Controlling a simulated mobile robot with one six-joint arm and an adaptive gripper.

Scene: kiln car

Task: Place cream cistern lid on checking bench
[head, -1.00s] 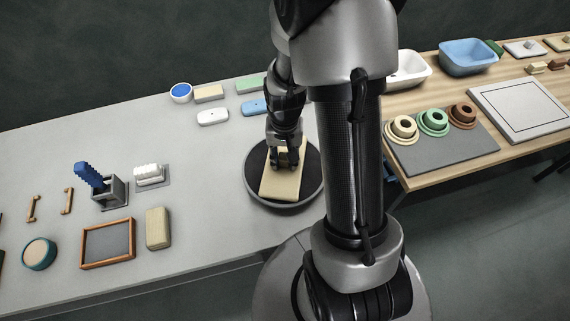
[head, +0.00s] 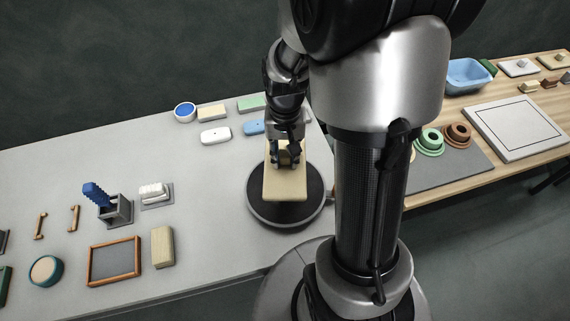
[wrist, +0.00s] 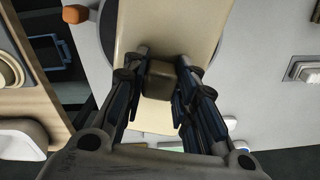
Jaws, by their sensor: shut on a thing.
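The cream cistern lid (head: 285,187) is a flat rectangular slab over the dark round turntable (head: 262,205) on the grey bench (head: 200,250). My gripper (head: 286,162) is above the lid, shut on its knob. In the wrist view, the lid (wrist: 172,30) runs out beyond my gripper (wrist: 158,85), whose fingers close on both sides of the square knob (wrist: 159,80). The lid looks raised a little, but the gap beneath it is hidden. I cannot tell which of the two benches is the checking bench.
A wooden bench (head: 450,190) at the right holds a white framed board (head: 515,125), a blue basin (head: 468,75) and ring pieces. On the grey bench are a wood-framed slate (head: 115,260), a brush holder (head: 115,210) and several small lids behind the turntable.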

